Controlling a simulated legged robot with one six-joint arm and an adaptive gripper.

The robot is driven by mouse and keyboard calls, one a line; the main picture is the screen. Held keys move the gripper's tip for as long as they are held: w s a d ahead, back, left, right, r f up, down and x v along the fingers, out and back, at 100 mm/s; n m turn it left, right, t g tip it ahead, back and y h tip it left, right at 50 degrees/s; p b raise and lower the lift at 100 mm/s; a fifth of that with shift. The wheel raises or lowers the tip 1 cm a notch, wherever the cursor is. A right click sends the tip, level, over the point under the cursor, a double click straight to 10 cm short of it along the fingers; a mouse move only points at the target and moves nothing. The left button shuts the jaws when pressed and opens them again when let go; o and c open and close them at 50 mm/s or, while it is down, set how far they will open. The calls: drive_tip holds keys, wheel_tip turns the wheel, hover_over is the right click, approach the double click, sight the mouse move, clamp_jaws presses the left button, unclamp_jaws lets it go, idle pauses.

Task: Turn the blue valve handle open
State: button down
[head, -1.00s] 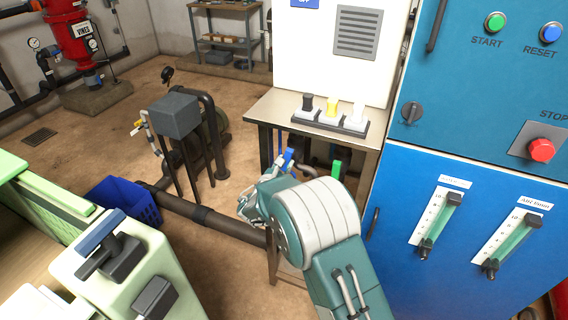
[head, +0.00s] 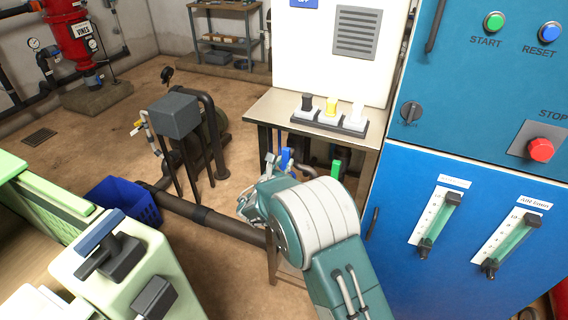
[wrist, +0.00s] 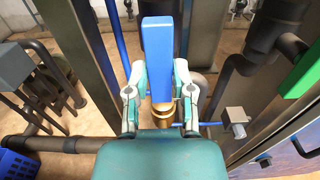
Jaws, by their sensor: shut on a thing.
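The blue valve handle (wrist: 157,50) stands between the two fingers of my gripper (wrist: 160,78) in the wrist view. Its flat lever points up and away from me, above a brass valve body (wrist: 162,112). My gripper is shut on the handle, one pale finger on each side. In the head view the blue handle (head: 286,157) shows as a small, nearly upright piece beyond my teal wrist, with a finger just left of it. My wrist hides the valve's lower part there.
A green handle (head: 337,168) stands to the right, also in the wrist view (wrist: 305,70). A bench (head: 262,108) with coloured switches is above and behind. The blue cabinet (head: 390,200) rises close on the right. Dark pipes crowd the valve.

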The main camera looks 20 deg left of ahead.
drive_tip(key=c, duration=0.6)
unclamp_jaws()
drive_tip(key=shift+f, duration=0.25)
drive_tip(key=shift+c, duration=0.2)
drive_tip(key=shift+o, duration=0.8)
drive_tip(key=shift+a, duration=0.15)
drive_tip(key=shift+r, duration=0.1)
drive_tip(key=s+a, duration=0.1)
drive_tip(key=s, duration=1.1)
